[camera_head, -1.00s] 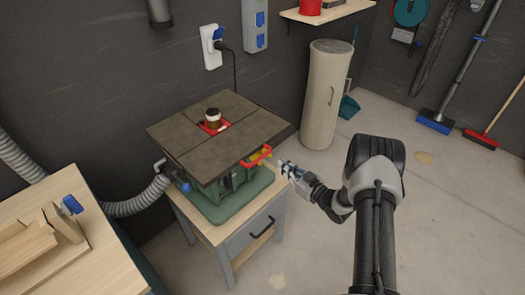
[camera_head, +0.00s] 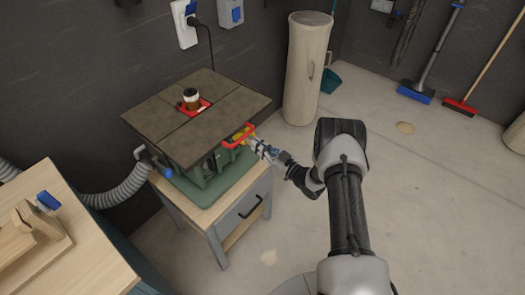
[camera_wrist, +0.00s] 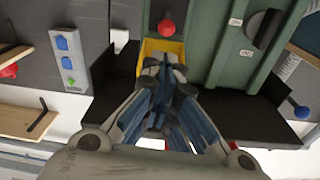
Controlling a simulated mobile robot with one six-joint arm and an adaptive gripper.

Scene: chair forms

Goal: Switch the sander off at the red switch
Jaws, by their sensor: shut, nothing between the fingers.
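The sander has a dark square top (camera_head: 180,128) with a spindle (camera_head: 191,98) in a red insert, on a green base (camera_head: 207,193). At its front right edge is a red-framed yellow switch box (camera_head: 240,134). In the wrist view the yellow box (camera_wrist: 148,47) is straight ahead, with a red knob (camera_wrist: 166,27) just above it against the green body. My gripper (camera_head: 255,144) is shut and empty, its fingertips close to the yellow box; in the wrist view the fingertips (camera_wrist: 165,65) overlap the box's lower part. Whether they touch it is unclear.
The sander stands on a wooden-topped cabinet (camera_head: 232,207). A grey hose (camera_head: 118,193) runs to its left, by a workbench (camera_head: 95,260). A beige cylinder (camera_head: 304,75) stands behind. A black dial (camera_wrist: 265,27) is right of the knob in the wrist view.

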